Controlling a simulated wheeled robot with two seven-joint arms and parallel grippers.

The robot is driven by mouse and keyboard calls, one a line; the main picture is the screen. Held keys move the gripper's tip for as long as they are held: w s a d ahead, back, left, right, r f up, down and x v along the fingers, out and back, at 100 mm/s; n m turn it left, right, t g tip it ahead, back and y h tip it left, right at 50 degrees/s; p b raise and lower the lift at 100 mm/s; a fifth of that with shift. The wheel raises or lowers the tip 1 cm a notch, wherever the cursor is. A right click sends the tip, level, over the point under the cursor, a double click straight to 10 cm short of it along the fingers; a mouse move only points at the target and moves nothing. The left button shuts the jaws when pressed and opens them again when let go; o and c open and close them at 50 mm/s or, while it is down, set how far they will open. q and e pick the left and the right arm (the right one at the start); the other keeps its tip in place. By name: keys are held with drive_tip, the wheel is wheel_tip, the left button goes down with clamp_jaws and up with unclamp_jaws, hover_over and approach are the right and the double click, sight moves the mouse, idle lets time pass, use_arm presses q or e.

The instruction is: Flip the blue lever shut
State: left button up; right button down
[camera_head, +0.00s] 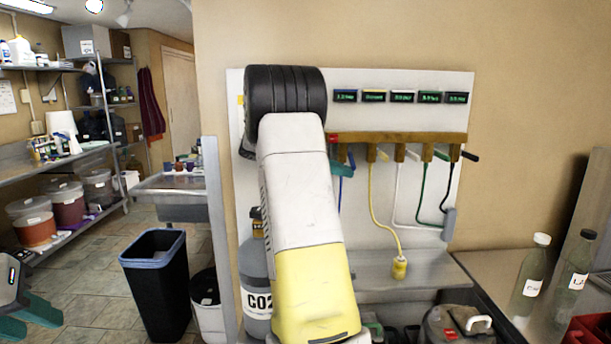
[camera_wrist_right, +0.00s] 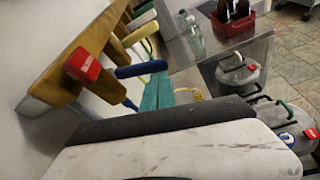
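The blue lever (camera_wrist_right: 141,69) sticks out from the wooden manifold (camera_wrist_right: 92,45) in the right wrist view, near the end with a red block. In the head view, the blue lever is mostly hidden around my right gripper, and a blue hose hangs below. My right gripper (camera_wrist_right: 158,92) has teal fingers just beyond the lever in the wrist view. They look close together, but their gap is unclear and I cannot tell whether they touch the lever. In the head view, a teal fingertip shows beside the manifold (camera_head: 400,139). My left gripper (camera_head: 28,318) is open and empty at lower left.
Other levers, including a black one (camera_head: 469,156), line the manifold. A yellow hose (camera_head: 373,205) and other hoses hang below. A CO2 cylinder (camera_head: 254,280) stands behind my right arm. Bottles (camera_head: 531,270) stand at right; a black bin (camera_head: 157,280) is on the floor.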

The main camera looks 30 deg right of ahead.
drive_tip(key=shift+s+a+r, duration=0.1)
drive_tip(key=shift+s+r, duration=0.1)
drive_tip(key=shift+r, duration=0.3)
drive_tip(key=shift+s+a+r, duration=0.1)
drive_tip(key=shift+s+r, duration=0.05)
drive_tip(key=shift+r, duration=0.6)
